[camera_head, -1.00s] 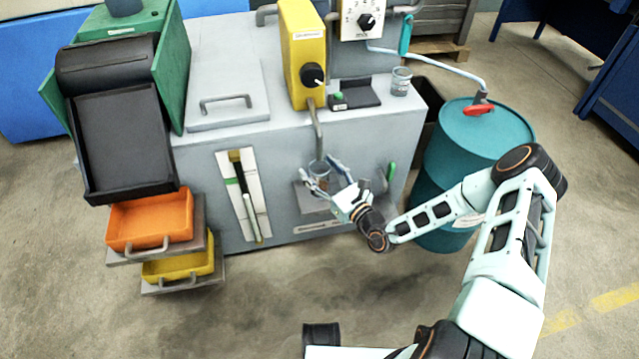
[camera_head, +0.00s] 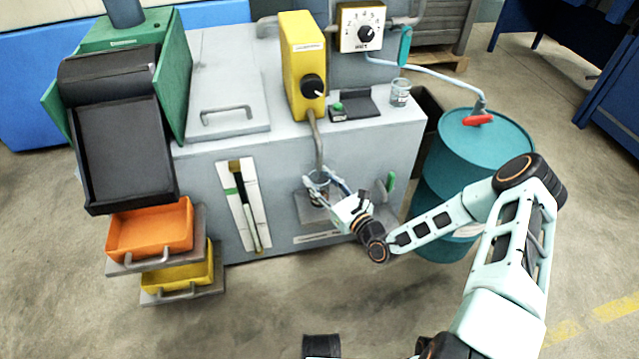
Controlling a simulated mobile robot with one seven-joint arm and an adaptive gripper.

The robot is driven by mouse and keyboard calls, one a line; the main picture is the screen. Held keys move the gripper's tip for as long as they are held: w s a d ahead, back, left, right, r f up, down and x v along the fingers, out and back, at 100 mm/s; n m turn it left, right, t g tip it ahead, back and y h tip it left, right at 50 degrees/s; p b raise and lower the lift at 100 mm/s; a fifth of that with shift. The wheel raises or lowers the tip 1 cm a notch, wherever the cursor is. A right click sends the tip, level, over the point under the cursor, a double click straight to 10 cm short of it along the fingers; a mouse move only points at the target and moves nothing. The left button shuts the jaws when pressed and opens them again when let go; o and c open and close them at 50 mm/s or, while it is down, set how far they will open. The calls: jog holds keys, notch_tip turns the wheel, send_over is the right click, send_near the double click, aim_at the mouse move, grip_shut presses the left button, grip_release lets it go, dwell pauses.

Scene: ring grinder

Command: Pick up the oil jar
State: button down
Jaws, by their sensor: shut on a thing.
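A small clear glass jar (camera_head: 319,179) is at the front of the grey machine, below the bent metal spout and over a small shelf (camera_head: 309,209). My gripper (camera_head: 320,188) reaches in from the lower right and is shut on this jar, with a finger at each side. The fingers partly hide the jar. I cannot tell whether its base still touches the shelf. A second glass jar (camera_head: 400,92) stands on the machine's top, near the right edge, apart from my gripper.
The spout (camera_head: 317,140) hangs close above the gripped jar. A green-handled lever (camera_head: 390,183) and a teal drum (camera_head: 481,150) are to the right. Orange (camera_head: 150,232) and yellow (camera_head: 178,272) drawers stick out left. Floor in front is clear.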

jog(key=shift+r, duration=0.45)
jog(key=p+v, duration=0.4)
jog(key=v, duration=1.4)
jog(key=w+d+r+n+g+y, duration=0.1)
jog(key=w+d+r, duration=0.1)
jog(key=r, duration=0.4)
jog(key=w+d+r+y, duration=0.1)
jog(key=w+d+r, duration=0.15)
jog(key=r, duration=0.45)
notch_tip(320, 180, up, 35)
jog(key=d+m+t+h+p, duration=0.1)
jog(key=m+t+h+p, duration=0.1)
jog(key=p, duration=2.7)
jog(key=m+h, duration=0.1)
jog(key=h, duration=0.1)
jog(key=shift+s+t+h, duration=0.25)
jog(key=shift+t+h, duration=0.05)
jog(key=shift+t, duration=0.1)
jog(key=shift+d, duration=0.15)
